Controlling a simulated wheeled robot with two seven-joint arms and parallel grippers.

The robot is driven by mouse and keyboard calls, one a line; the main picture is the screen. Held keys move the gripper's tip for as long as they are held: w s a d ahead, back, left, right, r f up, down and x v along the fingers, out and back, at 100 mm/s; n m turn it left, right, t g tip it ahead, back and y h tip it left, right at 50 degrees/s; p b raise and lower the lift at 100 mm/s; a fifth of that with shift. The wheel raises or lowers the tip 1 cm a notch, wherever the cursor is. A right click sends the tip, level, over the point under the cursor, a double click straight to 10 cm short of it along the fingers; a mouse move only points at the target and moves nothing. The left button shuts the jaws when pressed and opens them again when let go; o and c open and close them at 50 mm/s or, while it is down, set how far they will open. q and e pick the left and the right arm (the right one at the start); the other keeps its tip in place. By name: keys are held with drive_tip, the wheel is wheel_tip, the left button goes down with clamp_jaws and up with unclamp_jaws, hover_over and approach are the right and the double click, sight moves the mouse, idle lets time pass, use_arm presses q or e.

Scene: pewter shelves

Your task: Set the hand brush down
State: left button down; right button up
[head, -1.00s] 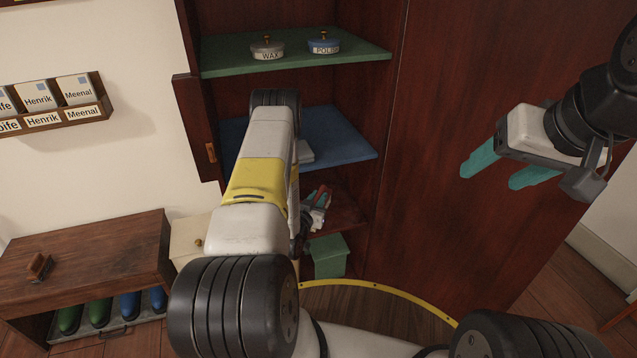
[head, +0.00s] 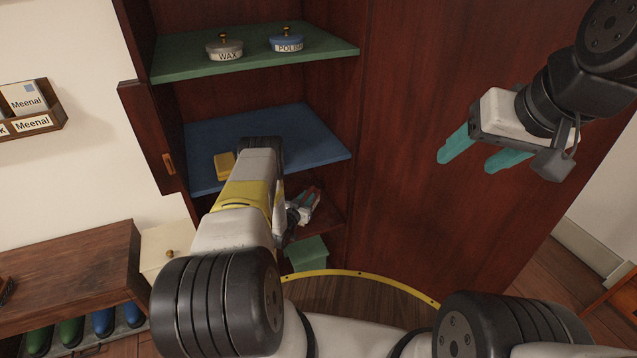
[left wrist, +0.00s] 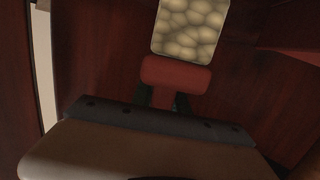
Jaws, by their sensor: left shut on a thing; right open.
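My left gripper (head: 306,204) is shut on a red-handled thing that I take for the hand brush (head: 314,191). It is small and partly hidden by the gripper in the head view. In the left wrist view its red grip (left wrist: 175,75) sits between the dark fingers, with a pale, bumpy-textured block beyond it. The gripper is at the lower red-brown shelf (head: 328,222), below the blue shelf. I cannot tell whether the brush touches the shelf. My right gripper (head: 468,153) is open and empty, its teal fingers apart in front of the dark red cabinet panel.
A yellow block (head: 224,166) lies on the blue shelf (head: 315,145). WAX (head: 224,48) and POLISH (head: 287,41) tins stand on the green shelf (head: 330,56). A green box (head: 308,254) stands below the lower shelf. A low bench (head: 75,265) with boots is at left.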

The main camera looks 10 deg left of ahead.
use_arm(q)
drive_tip(key=shift+x, duration=0.75)
drive_tip(key=shift+w+f, duration=0.15)
drive_tip(key=shift+f, duration=0.7)
drive_tip(key=shift+w+f, duration=0.15)
drive_tip(key=shift+f, duration=0.7)
drive_tip(key=shift+f, duration=0.15)
drive_tip(key=c, duration=1.3)
unclamp_jaws()
drive_tip(key=shift+d, duration=0.1)
drive_tip(key=v, duration=1.2)
